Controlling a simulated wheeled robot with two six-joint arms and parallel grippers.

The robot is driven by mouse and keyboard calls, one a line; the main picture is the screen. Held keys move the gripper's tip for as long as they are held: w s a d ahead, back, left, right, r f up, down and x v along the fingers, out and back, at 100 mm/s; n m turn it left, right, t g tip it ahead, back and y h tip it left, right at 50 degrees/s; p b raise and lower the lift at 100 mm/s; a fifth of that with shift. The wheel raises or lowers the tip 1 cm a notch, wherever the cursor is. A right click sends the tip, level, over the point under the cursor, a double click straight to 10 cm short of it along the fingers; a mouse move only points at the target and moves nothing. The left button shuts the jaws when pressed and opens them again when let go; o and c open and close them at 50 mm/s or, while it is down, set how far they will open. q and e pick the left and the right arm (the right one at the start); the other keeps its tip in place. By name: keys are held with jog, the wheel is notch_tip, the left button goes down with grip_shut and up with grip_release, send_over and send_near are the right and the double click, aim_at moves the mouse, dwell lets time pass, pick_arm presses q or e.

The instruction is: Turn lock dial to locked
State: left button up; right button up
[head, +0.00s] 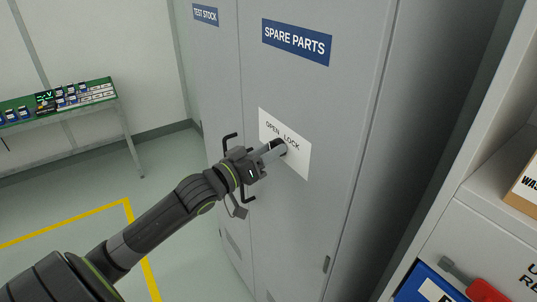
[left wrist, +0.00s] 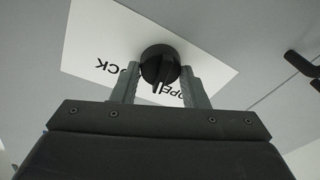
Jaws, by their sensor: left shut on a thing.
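The lock dial (left wrist: 160,62) is a round black knob with a raised pointer bar, in the middle of a white label (left wrist: 95,35) marked OPEN and LOCK. The label (head: 299,160) is on the grey SPARE PARTS cabinet door (head: 310,95) in the head view. My left gripper (head: 281,147) reaches the label there and mostly hides the dial. In the left wrist view, my left gripper (left wrist: 159,72) has one finger on each side of the dial and is shut on it. The pointer sits between the two upside-down words. My right gripper is not in view.
A TEST STOCK cabinet door (head: 213,60) adjoins on the left, with black handles (head: 230,141) near the seam. A bench (head: 60,108) with small parts stands at the far left. A shelf unit (head: 480,210) with a red object (head: 487,291) stands close on the right.

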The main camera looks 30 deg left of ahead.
pick_arm(q)
jog(key=shift+f+m+h+b, duration=0.1)
jog(key=shift+m+h+b, duration=0.65)
jog(key=shift+m+b, duration=2.15)
jog(key=shift+f+m+h+b, duration=0.1)
jog(key=shift+m+h+b, duration=0.65)
jog(key=shift+m+b, duration=2.1)
jog(key=shift+r+m+p, duration=0.1)
jog(key=shift+m+p, duration=0.8)
jog(key=shift+m, duration=0.15)
jog(key=o, duration=1)
